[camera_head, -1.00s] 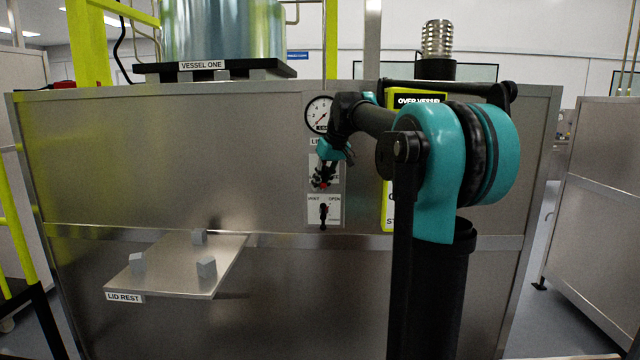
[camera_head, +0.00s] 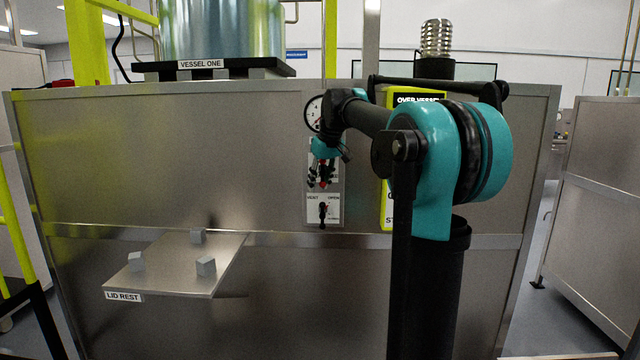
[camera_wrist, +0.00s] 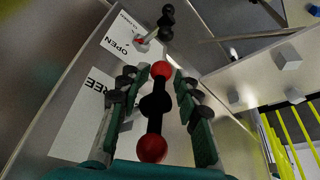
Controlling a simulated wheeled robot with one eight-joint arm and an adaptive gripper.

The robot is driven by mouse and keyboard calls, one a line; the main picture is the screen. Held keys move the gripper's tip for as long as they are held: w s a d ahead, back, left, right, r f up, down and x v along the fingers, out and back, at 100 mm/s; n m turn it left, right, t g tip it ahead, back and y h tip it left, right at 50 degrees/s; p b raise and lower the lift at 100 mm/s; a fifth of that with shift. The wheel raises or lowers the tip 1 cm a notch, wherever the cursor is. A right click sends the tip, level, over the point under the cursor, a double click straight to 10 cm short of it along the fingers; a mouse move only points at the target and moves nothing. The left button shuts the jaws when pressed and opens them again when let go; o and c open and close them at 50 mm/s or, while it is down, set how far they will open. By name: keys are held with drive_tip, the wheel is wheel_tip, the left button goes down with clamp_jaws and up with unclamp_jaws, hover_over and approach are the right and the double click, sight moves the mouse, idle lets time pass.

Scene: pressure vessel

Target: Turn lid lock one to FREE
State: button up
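Lid lock one is a black bar handle with red ball ends, on the front panel below the gauge. In the wrist view the handle (camera_wrist: 155,105) lies lengthwise between the two fingers of my gripper (camera_wrist: 160,76). The fingers are apart, one on each side of the handle, with narrow gaps beside the far red ball. A white label beside it reads FREE (camera_wrist: 88,105), partly hidden by the left finger. In the head view my gripper (camera_head: 322,182) is at the lock plate and covers much of it; some red of the handle shows between the fingers.
Just below the lock is a second plate with a black lever (camera_head: 323,213) and an OPEN label. The gauge (camera_head: 314,113) sits above, partly behind my arm. The lid rest shelf (camera_head: 185,275) juts out at lower left. A yellow sign (camera_head: 386,215) stands right of the plates.

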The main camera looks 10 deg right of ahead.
drive_tip(key=shift+d, duration=0.1)
drive_tip(key=v, duration=1.2)
drive_tip(key=s+d+f+m, duration=0.1)
drive_tip(key=s+f, duration=0.4)
drive_tip(key=f, duration=0.8)
drive_tip(key=s+f+m, duration=0.1)
drive_tip(key=s+f, duration=0.4)
drive_tip(key=f, duration=0.8)
drive_tip(key=s+d+f+m+h, duration=0.1)
drive_tip(key=s+f+m, duration=0.1)
drive_tip(key=s+f, duration=1.8)
drive_tip(key=shift+d+f+m+h, duration=0.3)
drive_tip(key=shift+d+f, duration=0.05)
drive_tip(key=shift+f, duration=0.2)
